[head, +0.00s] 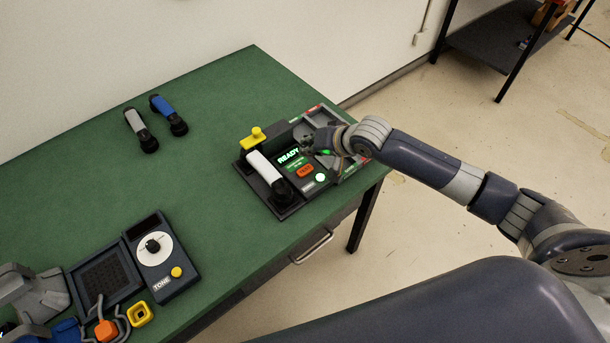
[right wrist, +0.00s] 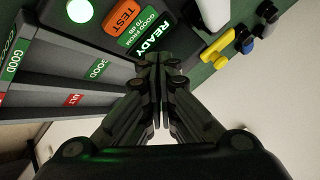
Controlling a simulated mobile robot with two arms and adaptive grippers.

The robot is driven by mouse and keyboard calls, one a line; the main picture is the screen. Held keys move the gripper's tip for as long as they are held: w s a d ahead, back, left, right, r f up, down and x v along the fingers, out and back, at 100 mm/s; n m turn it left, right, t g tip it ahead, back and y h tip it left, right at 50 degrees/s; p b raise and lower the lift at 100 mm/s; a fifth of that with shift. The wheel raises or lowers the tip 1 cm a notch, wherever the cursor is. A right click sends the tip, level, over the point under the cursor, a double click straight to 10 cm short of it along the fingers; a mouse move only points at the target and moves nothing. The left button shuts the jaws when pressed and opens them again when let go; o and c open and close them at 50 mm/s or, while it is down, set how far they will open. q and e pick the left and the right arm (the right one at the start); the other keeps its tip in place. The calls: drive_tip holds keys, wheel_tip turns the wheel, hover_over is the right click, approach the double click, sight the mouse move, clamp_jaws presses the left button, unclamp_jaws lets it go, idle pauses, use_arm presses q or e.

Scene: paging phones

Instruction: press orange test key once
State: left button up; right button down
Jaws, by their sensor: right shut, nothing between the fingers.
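The orange TEST key (head: 305,171) sits on the dark tester unit at the right of the green table. It also shows in the right wrist view (right wrist: 122,15), at the top beside the green display. The display (head: 289,156) reads READY. A round button or lamp (head: 320,177) beside the key glows whitish green. My right gripper (head: 308,147) is shut and empty. It is over the unit near the display, apart from the TEST key in the picture. Its fingertips (right wrist: 158,62) are together in the right wrist view. Grey shapes at the lower left may be my left gripper; I cannot tell.
Grey trays (right wrist: 60,60) marked GOOD and FAULT adjoin the unit. Two handsets (head: 168,113) lie farther back. A TONE box (head: 160,255) stands front left. The middle table is clear.

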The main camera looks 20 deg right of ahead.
sight(308, 168)
wheel_tip(308, 168, down, 4)
drive_tip(key=shift+r+b, duration=0.15)
drive_tip(key=shift+b, duration=1)
drive_tip(key=shift+f, duration=0.6)
use_arm(q)
wheel_tip(308, 168, down, 4)
drive_tip(key=shift+r, duration=0.1)
use_arm(e)
drive_tip(key=shift+f, duration=0.1)
drive_tip(key=shift+f, duration=0.3)
use_arm(q)
drive_tip(key=shift+r, duration=0.1)
use_arm(e)
drive_tip(key=shift+f, duration=0.55)
idle(0.3)
use_arm(q)
drive_tip(key=shift+r+p, duration=0.95)
drive_tip(key=shift+r, duration=0.05)
use_arm(e)
drive_tip(key=shift+r, duration=0.9)
